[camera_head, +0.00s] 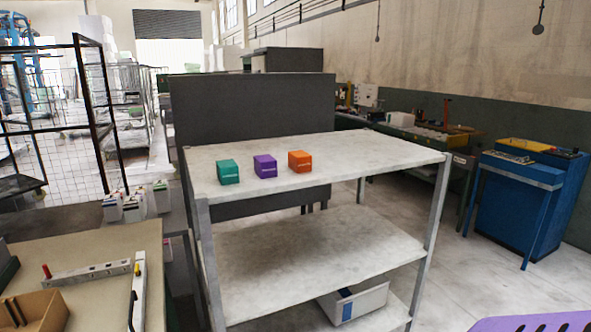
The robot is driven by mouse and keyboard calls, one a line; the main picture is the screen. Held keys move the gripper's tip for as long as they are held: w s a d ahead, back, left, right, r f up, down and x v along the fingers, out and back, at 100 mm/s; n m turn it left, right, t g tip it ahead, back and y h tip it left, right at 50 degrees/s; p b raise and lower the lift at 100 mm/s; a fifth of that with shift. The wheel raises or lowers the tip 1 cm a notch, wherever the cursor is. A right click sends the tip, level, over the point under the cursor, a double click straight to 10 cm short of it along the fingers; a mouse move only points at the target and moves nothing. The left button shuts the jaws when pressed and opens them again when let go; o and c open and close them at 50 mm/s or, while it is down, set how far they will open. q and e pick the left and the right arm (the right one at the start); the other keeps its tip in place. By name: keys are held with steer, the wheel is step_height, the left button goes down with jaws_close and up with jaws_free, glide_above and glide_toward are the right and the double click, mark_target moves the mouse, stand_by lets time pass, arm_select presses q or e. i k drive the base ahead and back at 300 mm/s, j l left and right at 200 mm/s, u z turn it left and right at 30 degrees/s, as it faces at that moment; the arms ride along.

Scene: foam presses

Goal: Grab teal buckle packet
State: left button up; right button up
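A small teal box-shaped packet (228,173) stands upright on the top shelf of a grey metal rack (370,152), toward its left side. A purple packet (265,167) stands just to its right. An orange packet (300,161) stands to the right of the purple one. The three are in a loose row with small gaps between them. The print on their fronts is too small to read. Neither of my grippers shows in the head view.
The right part of the top shelf is bare. The middle shelf (310,245) is empty; a white box (362,302) sits below it. A workbench (95,250) stands at left, a blue machine (525,205) at right. A purple slotted object (535,322) shows at lower right.

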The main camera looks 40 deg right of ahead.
mark_target(227, 170)
steer(key=z, duration=0.9)
